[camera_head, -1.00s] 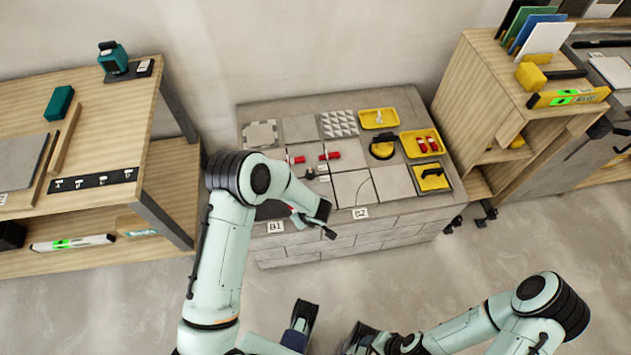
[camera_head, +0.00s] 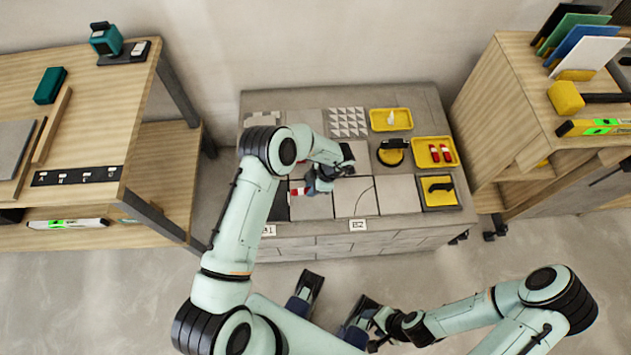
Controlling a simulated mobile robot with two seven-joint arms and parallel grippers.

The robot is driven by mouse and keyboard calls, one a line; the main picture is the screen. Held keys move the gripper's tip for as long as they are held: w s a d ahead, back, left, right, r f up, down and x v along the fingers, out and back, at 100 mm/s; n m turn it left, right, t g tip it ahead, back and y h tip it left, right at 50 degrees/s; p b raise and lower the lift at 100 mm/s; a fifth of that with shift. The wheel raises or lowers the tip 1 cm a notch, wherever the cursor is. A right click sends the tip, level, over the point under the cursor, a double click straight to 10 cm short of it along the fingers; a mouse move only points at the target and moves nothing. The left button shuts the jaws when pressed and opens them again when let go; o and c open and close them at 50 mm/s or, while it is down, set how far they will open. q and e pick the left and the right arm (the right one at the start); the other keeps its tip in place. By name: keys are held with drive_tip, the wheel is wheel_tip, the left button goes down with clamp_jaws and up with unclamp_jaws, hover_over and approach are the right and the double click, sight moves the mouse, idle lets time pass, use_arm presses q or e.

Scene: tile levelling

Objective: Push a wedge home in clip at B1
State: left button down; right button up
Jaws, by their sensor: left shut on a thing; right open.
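The B1 label (camera_head: 267,230) is on the front edge of the tiled block, partly covered by my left arm. The clip at B1 cannot be made out behind that arm. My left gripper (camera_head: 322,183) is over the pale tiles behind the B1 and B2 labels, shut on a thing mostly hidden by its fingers. A red wedge (camera_head: 299,191) shows at its left side and seems to be what it holds. Whether it touches a tile cannot be told. My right gripper (camera_head: 372,338) is low at the bottom of the view, open and away from the block.
The tiled block (camera_head: 420,235) also bears a yellow tray with red wedges (camera_head: 433,152), a black-and-yellow suction cup (camera_head: 392,152) and a yellow tray with a black tool (camera_head: 438,190). The B2 label (camera_head: 358,225) is at the front.

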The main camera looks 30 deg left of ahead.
sight(302, 193)
use_arm(q)
drive_tip(key=shift+s+f+b, duration=0.2)
drive_tip(key=shift+f+b, duration=0.3)
drive_tip(key=shift+f, duration=0.15)
wheel_tip(302, 193, down, 4)
drive_tip(key=b, duration=0.3)
drive_tip(key=shift+f, duration=0.15)
drive_tip(key=shift+w, duration=0.1)
use_arm(e)
drive_tip(key=f, duration=0.1)
drive_tip(key=w+f, duration=0.1)
drive_tip(key=f, duration=0.1)
drive_tip(key=shift+w+f+t, duration=0.25)
drive_tip(key=shift+f+t, duration=0.1)
drive_tip(key=shift+t, duration=0.05)
use_arm(q)
drive_tip(key=shift+a, duration=0.15)
use_arm(e)
drive_tip(key=shift+r, duration=0.15)
use_arm(q)
drive_tip(key=shift+s+a+p, duration=0.3)
drive_tip(key=shift+s+a, duration=0.15)
drive_tip(key=shift+a, duration=0.1)
use_arm(e)
drive_tip(key=shift+r, duration=0.35)
